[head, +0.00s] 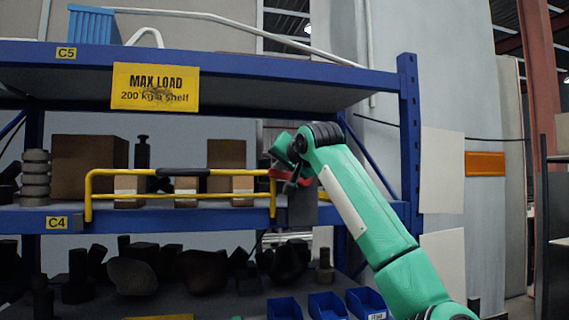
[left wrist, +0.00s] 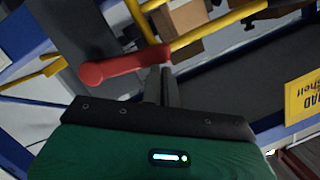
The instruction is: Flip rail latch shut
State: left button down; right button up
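The red rail latch (head: 283,174) is at the right end of the yellow rail (head: 120,171), on the blue shelf marked C4. In the left wrist view the latch (left wrist: 122,67) is a red lever lying across the picture, with its rounded end at the left. My left gripper (head: 291,184) is at the latch, partly hidden by its own wrist. In the left wrist view its dark fingers (left wrist: 163,74) are close together with nothing visible between them. Their tips are at the lever's right end; I cannot tell whether they touch. My right gripper is not in view.
Cartons (head: 90,166) and dark parts stand behind the rail. A blue upright (head: 410,140) is right of my arm. The upper shelf bears a yellow load sign (head: 155,87). Blue bins (head: 327,306) are on the lower level.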

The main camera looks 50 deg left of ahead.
pick_arm(q)
jog(key=shift+s+a+f, duration=0.1)
jog(key=shift+a+f, duration=0.1)
jog(key=shift+f, duration=0.2)
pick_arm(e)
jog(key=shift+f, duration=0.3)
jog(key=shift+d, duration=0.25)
